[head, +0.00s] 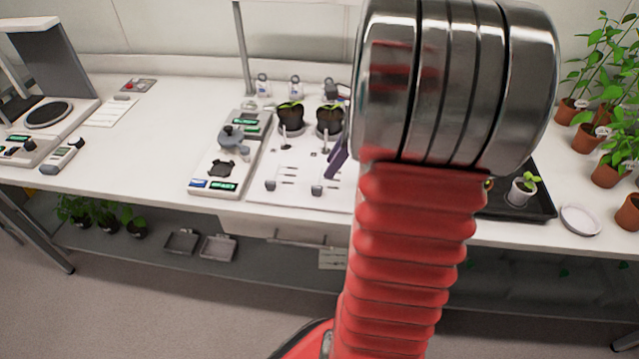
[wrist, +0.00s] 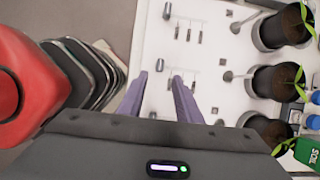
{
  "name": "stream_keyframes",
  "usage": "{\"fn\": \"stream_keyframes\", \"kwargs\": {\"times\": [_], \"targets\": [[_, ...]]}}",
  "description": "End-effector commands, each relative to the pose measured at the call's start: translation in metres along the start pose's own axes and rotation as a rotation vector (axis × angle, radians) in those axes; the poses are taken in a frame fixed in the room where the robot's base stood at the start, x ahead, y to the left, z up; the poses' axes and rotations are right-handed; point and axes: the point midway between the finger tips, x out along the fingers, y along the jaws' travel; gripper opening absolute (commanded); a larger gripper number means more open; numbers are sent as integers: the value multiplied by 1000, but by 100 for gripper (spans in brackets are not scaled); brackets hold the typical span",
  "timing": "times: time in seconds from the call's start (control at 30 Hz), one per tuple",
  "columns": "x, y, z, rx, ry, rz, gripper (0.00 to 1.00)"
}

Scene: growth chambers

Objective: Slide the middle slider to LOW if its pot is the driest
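The white slider panel (head: 262,198) lies on the bench, partly behind my arm. In the wrist view its middle slider's grey knob (wrist: 162,80) shows between my gripper's purple fingers (wrist: 160,77). The fingers are apart and hold nothing; their height above the knob is unclear. Another knob (wrist: 170,10) is at the top of the wrist view. In the head view two knobs, left (head: 270,184) and middle (head: 317,190), sit near the front edge. Dark-soil pots with seedlings stand behind: left (head: 291,116), middle (wrist: 272,82), and a third (wrist: 268,127) partly hidden. I cannot read their dryness.
A grey device with green displays (head: 225,165) stands left of the panel. A green SOIL box (wrist: 308,152) is near the third pot. A black tray with a small white pot (head: 522,188) and potted plants are at right. The bench further left has free room.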

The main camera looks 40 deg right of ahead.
Motion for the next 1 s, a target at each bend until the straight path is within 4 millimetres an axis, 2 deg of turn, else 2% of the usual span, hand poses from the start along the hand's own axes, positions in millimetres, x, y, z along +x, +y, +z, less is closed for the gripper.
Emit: {"fn": "stream_keyframes", "kwargs": {"times": [0.2, 0.5, 0.7, 1.0], "targets": [[35, 1, 0, 0, 1, 4, 31], [77, 1, 0, 0, 0, 2, 31], [89, 0, 0, 0, 1, 0, 31], [89, 0, 0, 0, 1, -1, 29]]}}
